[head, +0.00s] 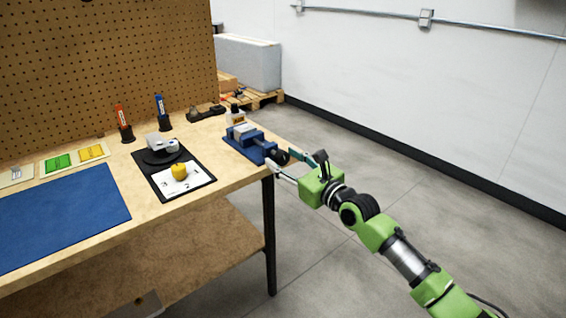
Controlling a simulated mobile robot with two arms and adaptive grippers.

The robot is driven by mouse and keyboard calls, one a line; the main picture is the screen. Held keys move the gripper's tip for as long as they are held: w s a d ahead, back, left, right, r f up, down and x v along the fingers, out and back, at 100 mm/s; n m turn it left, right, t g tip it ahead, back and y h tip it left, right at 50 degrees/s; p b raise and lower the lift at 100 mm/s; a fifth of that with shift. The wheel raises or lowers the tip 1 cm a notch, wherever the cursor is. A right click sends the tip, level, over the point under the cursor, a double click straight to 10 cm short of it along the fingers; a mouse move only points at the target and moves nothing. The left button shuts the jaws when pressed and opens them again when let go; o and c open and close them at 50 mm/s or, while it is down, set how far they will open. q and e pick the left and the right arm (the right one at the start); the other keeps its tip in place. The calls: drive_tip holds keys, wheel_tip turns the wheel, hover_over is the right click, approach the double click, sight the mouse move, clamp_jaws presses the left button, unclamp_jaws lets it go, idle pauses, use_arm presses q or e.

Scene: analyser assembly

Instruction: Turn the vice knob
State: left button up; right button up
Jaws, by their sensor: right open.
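A blue vice (248,140) with a grey jaw block stands at the right end of the wooden workbench. Its dark round knob (280,157) points toward the right front, out past the bench edge. My right gripper (283,162) is at the knob, with its fingers open on either side of it. I cannot tell from this view whether the fingers touch the knob. The green right arm reaches in from the lower right. My left gripper is not in view.
The workbench (235,185) also holds a black mat (150,186) with a yellow object (180,171) on a white plate, a blue mat (65,222), green and yellow trays, and red and blue tools in holders. A pegboard (100,60) stands behind. The floor at right is clear.

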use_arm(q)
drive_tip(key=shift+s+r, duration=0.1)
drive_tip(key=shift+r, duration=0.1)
use_arm(e)
drive_tip(key=shift+w+a, duration=0.25)
drive_tip(key=shift+w, duration=0.2)
drive_tip(key=c, duration=1.1)
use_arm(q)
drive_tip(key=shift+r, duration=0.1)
use_arm(e)
drive_tip(key=shift+n, duration=0.3)
